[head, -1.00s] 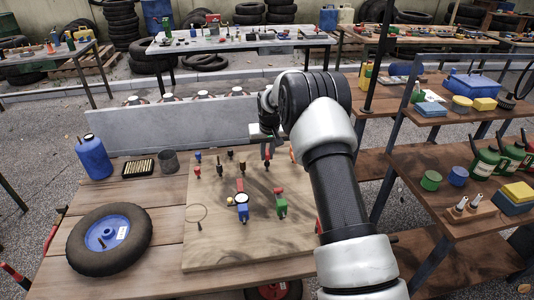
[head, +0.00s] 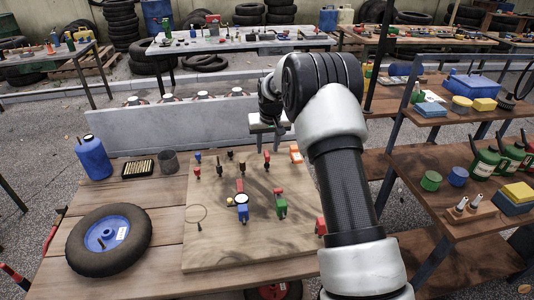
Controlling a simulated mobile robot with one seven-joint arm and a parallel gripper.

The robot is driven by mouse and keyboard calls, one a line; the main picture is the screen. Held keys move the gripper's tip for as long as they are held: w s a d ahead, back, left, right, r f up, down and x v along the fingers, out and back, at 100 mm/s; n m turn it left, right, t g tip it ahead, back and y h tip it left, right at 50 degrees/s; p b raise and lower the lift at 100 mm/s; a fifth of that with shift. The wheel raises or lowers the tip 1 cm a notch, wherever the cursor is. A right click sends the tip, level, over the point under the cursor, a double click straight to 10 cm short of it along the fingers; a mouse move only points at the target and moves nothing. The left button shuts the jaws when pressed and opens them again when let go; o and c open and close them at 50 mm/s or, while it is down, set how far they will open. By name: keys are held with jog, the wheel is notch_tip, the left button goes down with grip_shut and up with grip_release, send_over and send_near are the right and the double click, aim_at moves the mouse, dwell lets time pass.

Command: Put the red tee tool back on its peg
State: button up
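A red-handled tool (head: 267,159) stands upright near the back edge of the wooden board. It looks like the red tee tool, but is too small to tell whether it sits fully on a peg. My gripper (head: 269,143) is above and behind it, fingers spread and apparently empty. A gap shows between the gripper and the tool. Another small red-topped tool (head: 197,172) stands at the board's left. The pegs themselves cannot be made out clearly.
The board (head: 225,245) also bears a blue gauge (head: 242,207), a green valve piece (head: 281,208) and an orange-red piece (head: 296,154). A wheel (head: 108,239) lies to the left. A grey panel (head: 165,128) stands behind. My arm covers the board's right side.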

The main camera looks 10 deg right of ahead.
jog(key=v, duration=1.2)
jog(key=shift+f, duration=0.1)
jog(key=s+r+t+p, duration=0.1)
jog(key=s+r+p, duration=0.4)
jog(key=s+r, duration=1.35)
jog(key=s+r+t+p, duration=0.1)
jog(key=s+p, duration=0.3)
jog(key=s, duration=1.8)
jog(key=shift+s+r+p, duration=0.2)
jog(key=shift+r+p, duration=0.1)
jog(key=shift+r, duration=0.3)
